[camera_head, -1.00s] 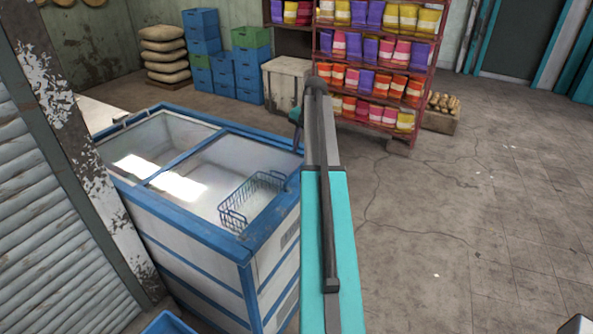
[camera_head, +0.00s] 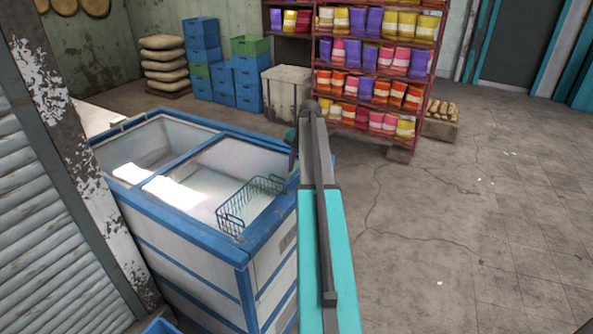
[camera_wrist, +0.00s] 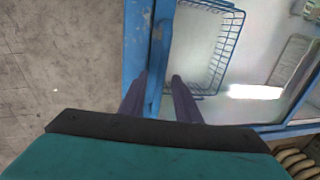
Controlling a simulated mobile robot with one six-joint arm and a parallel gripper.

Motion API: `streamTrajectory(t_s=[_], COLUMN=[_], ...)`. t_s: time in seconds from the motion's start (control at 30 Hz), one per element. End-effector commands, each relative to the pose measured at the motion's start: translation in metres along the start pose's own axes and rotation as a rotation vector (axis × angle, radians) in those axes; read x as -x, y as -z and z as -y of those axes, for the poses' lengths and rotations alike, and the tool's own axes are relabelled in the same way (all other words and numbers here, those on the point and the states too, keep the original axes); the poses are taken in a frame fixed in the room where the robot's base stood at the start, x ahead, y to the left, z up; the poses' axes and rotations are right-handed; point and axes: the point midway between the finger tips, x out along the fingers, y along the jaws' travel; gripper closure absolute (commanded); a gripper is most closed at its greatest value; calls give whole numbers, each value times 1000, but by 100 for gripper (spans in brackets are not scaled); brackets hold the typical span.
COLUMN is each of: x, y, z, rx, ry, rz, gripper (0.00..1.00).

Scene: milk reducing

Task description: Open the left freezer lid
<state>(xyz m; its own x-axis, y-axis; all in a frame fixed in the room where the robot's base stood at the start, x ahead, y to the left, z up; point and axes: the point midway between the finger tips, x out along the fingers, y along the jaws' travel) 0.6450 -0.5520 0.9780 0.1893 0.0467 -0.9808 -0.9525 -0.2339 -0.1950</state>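The chest freezer (camera_head: 185,255) is white with blue rims and stands left of my arm. A blue bar divides its top into a left section (camera_head: 150,145) and a right section (camera_head: 225,180). I cannot tell clearly where the lid panes lie. My gripper (camera_head: 293,140) is at the freezer's right rim, mostly hidden behind my arm. In the wrist view my gripper (camera_wrist: 159,76) has its two purple-grey fingers apart. A blue rim bar (camera_wrist: 158,60) of the freezer runs between or just beneath them; contact is unclear.
A blue wire basket (camera_head: 250,203) sits in the right section. A shutter wall (camera_head: 40,220) with a peeling post stands close on the left. Blue crates (camera_head: 235,80), a pale bin (camera_head: 287,92) and a stocked red shelf (camera_head: 375,75) stand behind. The floor (camera_head: 460,220) at right is clear.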

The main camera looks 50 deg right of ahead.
Motion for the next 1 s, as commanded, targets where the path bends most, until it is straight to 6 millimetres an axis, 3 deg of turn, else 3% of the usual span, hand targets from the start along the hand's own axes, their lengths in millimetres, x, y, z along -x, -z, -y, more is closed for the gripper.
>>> streamTrajectory(t_s=[0.17,0.33,0.37,0.77,1.0], x=[0,0,0,-1,-7], y=[0,0,0,-1,0], z=[0,0,0,6,36], rx=[1,1,1,2,4], ry=[0,0,0,-1,2], rz=[0,0,0,2,3], gripper=[70,99,100,100,100])
